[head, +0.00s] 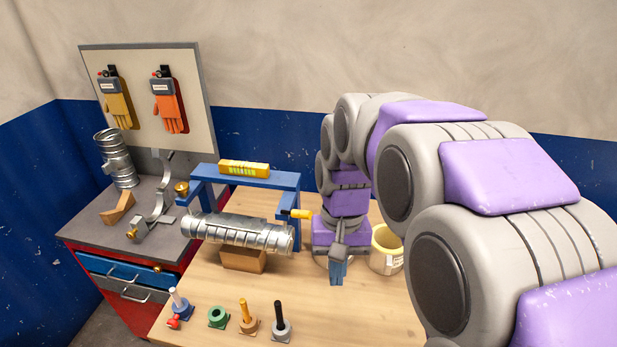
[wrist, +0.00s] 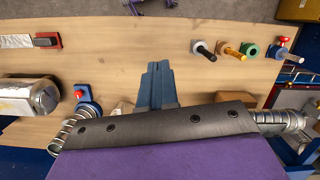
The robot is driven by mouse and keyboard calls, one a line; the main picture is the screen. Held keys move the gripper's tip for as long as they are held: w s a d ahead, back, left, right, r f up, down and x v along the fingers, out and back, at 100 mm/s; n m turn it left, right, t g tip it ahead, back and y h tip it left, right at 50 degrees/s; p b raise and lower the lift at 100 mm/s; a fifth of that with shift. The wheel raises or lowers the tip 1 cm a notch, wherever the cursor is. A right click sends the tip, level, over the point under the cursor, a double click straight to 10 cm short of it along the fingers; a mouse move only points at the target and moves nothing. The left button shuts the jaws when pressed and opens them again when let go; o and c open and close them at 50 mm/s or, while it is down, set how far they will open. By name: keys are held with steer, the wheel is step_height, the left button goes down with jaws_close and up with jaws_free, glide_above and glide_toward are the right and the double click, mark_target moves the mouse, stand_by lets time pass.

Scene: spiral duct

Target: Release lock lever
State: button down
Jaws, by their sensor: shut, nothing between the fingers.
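A silver spiral duct (head: 238,232) lies across a wooden block in a blue frame (head: 245,178) on the workbench. A yellow-and-black handle (head: 297,213) sticks out at the frame's right side, above the duct's end; I cannot tell for sure that it is the lock lever. My gripper (head: 338,272) points down over the bench, to the right of the handle and the duct's right end, apart from both. Its blue fingers are together and empty, as the wrist view (wrist: 160,72) shows.
A yellow bucket (head: 387,248) stands right of my gripper. Pegs stand along the front edge, including a black one (head: 280,320) and a green ring (head: 217,316). A grey-topped cabinet (head: 85,225) is at left. Bare wood lies in front of my gripper.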

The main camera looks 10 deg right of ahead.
step_height(320, 180, up, 8)
steer(key=m+p, duration=0.2)
steer(key=p, duration=0.7)
glide_above(302, 214)
steer(key=s+d, duration=0.2)
steer(key=s, duration=0.2)
steer(key=w+d+r+m+p, duration=0.2)
steer(key=w+d+m+p, duration=0.1)
steer(key=w+p, duration=0.8)
steer(key=s+a+f, duration=0.1)
steer(key=s+f, duration=0.1)
steer(key=f, duration=0.3)
steer(key=s+a+f+b, duration=0.1)
steer(key=a+f, duration=0.1)
steer(key=f, duration=0.4)
steer(key=shift+s+a+f+y+b, duration=0.15)
steer(key=shift+s+y+b, duration=0.15)
steer(key=shift+s+y, duration=0.1)
